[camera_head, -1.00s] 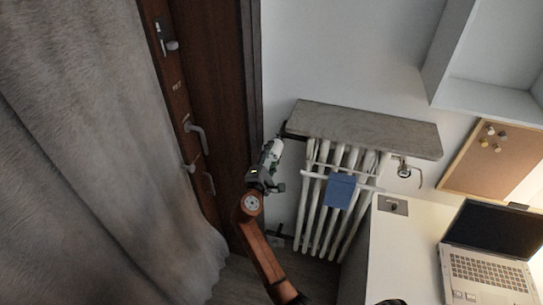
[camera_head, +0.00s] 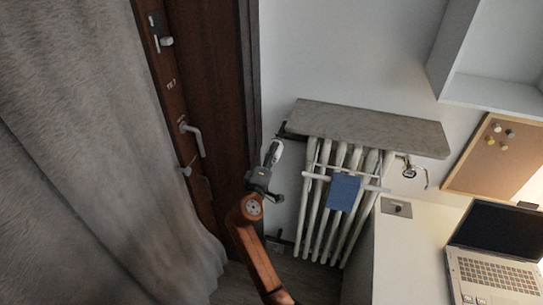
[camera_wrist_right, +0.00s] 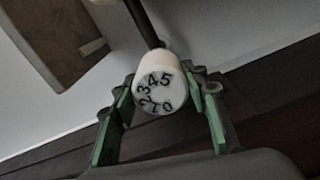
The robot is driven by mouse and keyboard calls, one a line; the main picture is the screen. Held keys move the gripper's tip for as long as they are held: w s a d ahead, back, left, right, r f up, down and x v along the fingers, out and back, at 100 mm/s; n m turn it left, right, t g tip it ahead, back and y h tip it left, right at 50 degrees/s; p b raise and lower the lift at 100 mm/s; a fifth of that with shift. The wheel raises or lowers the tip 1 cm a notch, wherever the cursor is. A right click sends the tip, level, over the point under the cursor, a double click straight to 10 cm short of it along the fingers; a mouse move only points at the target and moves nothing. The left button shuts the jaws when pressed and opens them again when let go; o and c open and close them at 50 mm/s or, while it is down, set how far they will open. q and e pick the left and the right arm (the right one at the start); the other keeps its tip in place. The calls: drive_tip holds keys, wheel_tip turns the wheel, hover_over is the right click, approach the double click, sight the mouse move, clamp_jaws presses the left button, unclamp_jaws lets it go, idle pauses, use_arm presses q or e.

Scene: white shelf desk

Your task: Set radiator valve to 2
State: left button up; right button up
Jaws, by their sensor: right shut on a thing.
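The radiator valve is a round white knob (camera_wrist_right: 160,88) with the digits 0 to 5 around its face, on a dark stem. In the right wrist view the 5 is at upper right, the 2 at left and the 0 at lower right. I cannot make out an index mark. My right gripper (camera_wrist_right: 162,92) has its green-lined fingers on both sides of the knob and is shut on it. In the head view my right gripper (camera_head: 270,160) is at the left end of the white radiator (camera_head: 327,215), where the knob is hard to separate from it. My left gripper is out of view.
A brown door (camera_head: 215,120) and grey curtain (camera_head: 90,150) stand left. A white desk (camera_head: 410,250) with a laptop (camera_head: 490,260) is at right.

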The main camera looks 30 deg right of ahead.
drive_tip(key=shift+f, duration=0.15)
drive_tip(key=o, duration=1.2)
drive_tip(key=shift+c, duration=0.2)
